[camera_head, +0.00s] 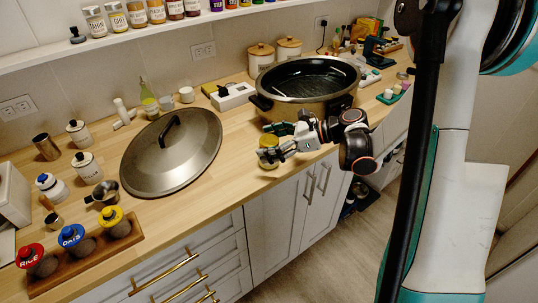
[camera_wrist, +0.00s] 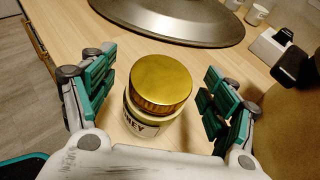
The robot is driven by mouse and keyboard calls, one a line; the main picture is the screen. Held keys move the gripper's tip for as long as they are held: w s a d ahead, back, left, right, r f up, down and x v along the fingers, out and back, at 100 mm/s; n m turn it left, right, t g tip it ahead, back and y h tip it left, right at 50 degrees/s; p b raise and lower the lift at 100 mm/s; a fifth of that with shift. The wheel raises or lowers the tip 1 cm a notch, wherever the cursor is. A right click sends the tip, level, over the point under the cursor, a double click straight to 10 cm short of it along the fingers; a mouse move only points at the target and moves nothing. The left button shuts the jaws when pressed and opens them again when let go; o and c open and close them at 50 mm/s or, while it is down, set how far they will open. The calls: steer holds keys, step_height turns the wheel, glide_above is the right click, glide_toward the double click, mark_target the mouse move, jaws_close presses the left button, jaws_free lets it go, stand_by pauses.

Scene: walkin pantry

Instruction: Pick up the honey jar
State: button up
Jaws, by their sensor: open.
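The honey jar (camera_wrist: 160,88) stands upright on the wooden counter, with a gold lid and a label ending in "EY" in the wrist view. In the head view the honey jar (camera_head: 268,152) is small and partly covered by my gripper (camera_head: 277,146), near the counter's front edge. In the wrist view my gripper (camera_wrist: 150,100) is open, with one green-padded finger on each side of the jar. There is a visible gap between the jar and each finger. The lower part of the jar is hidden by the gripper's body.
A large metal lid (camera_head: 172,152) lies left of the jar. A big dark-rimmed pot (camera_head: 262,104) stands just behind my gripper. A white box (camera_head: 232,96) is at the back. Bare counter (camera_head: 232,172) lies between the metal lid and the jar.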

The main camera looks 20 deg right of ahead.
steer(key=shift+r, duration=0.1)
steer(key=c, duration=1.5)
steer(key=shift+c, duration=0.2)
